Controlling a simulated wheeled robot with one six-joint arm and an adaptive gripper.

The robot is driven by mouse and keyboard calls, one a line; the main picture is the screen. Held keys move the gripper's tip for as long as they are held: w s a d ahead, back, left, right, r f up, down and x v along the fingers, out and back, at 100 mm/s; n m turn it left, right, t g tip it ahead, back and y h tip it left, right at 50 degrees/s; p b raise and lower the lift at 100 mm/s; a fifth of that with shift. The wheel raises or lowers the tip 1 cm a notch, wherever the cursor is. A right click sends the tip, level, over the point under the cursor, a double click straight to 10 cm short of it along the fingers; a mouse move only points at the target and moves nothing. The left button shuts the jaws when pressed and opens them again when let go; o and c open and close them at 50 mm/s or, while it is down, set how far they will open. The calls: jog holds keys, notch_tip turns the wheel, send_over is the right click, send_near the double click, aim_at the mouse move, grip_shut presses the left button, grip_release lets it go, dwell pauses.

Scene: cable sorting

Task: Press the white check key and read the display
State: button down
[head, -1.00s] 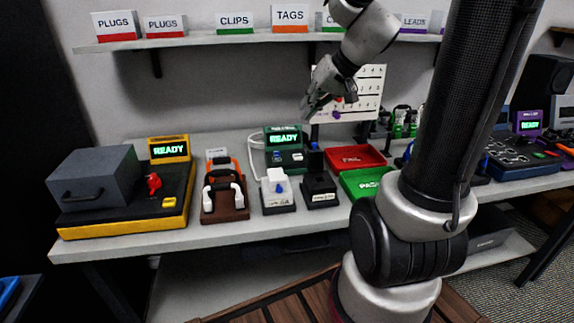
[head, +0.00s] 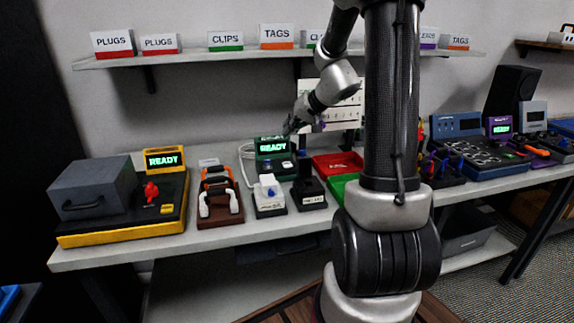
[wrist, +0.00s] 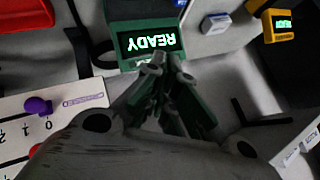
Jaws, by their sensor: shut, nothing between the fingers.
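The green tester (head: 272,165) stands at the back of the bench, and its display (head: 272,147) reads READY in green. A small white key (head: 287,164) shows on its front panel; any lettering on it is too small to read. My gripper (head: 292,125) is shut and empty, just above the tester in the head view. In the wrist view its fingertips (wrist: 172,60) overlap the display's edge; I cannot tell whether they touch.
A yellow station (head: 165,160) at left and a purple unit (head: 500,126) at right also show READY. A labelled shelf (head: 200,58) runs above.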

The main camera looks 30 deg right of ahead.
aim_at(289, 162)
jog(key=shift+f, duration=4.2)
jog(key=shift+f, duration=0.4)
jog(key=shift+f, duration=0.35)
jog(key=shift+r, duration=0.8)
jog(key=shift+r, duration=2.5)
